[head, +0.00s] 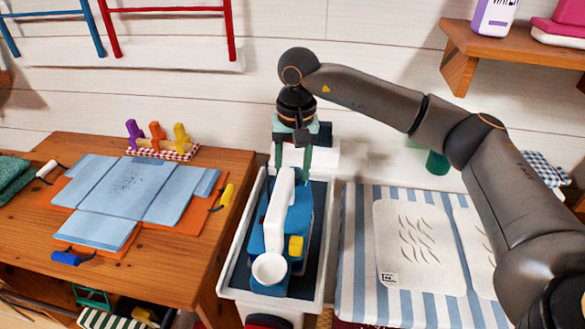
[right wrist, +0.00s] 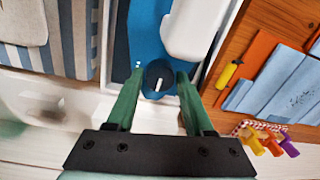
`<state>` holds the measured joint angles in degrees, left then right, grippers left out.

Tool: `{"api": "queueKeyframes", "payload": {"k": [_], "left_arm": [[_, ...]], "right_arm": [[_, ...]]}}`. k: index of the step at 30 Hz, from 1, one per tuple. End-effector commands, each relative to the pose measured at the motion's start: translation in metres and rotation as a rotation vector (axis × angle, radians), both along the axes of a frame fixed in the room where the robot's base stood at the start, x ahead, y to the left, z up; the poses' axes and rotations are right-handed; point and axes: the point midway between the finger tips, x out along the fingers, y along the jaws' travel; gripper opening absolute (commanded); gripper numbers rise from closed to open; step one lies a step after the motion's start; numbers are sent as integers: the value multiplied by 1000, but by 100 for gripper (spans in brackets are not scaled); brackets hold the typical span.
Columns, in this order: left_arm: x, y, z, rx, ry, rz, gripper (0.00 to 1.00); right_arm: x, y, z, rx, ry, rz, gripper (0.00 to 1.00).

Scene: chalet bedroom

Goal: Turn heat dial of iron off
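The blue and white iron (head: 298,215) lies in a white-rimmed tray (head: 232,262), its white handle upward. In the right wrist view, the iron's blue body (right wrist: 147,30) carries a round dark blue heat dial (right wrist: 153,72) with a short white pointer line. A small white mark shows on the body beside the dial. My right gripper (head: 293,165) points down at the far end of the iron. Its green fingers (right wrist: 160,75) are apart, one on each side of the dial; whether they touch it cannot be told. My left gripper is not in view.
A striped ironing surface (head: 365,245) with printed cloth lies right of the tray. A wooden table (head: 200,240) with a blue folding board (head: 135,190) and colored clips stands left. A wooden shelf (head: 510,45) juts out at upper right.

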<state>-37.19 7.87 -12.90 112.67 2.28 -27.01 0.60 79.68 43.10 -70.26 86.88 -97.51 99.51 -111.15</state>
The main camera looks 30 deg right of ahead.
Motion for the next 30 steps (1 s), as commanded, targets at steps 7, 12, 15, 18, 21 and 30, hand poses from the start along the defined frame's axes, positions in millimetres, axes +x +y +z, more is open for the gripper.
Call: {"api": "queueKeyframes", "payload": {"k": [7, 12, 15, 18, 21, 30], "left_arm": [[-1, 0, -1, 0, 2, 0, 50], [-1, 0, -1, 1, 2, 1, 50], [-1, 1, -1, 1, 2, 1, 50], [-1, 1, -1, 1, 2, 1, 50], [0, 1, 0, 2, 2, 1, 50], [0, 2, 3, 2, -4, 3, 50]], "right_arm": [[0, 0, -1, -1, 2, -1, 76], [-1, 0, -1, -1, 3, -1, 76], [0, 0, 2, -1, 2, -2, 76], [0, -1, 14, 0, 0, -2, 76], [0, -1, 33, 0, -1, -1, 76], [-2, -4, 97, 1, 0, -1, 76]]}}
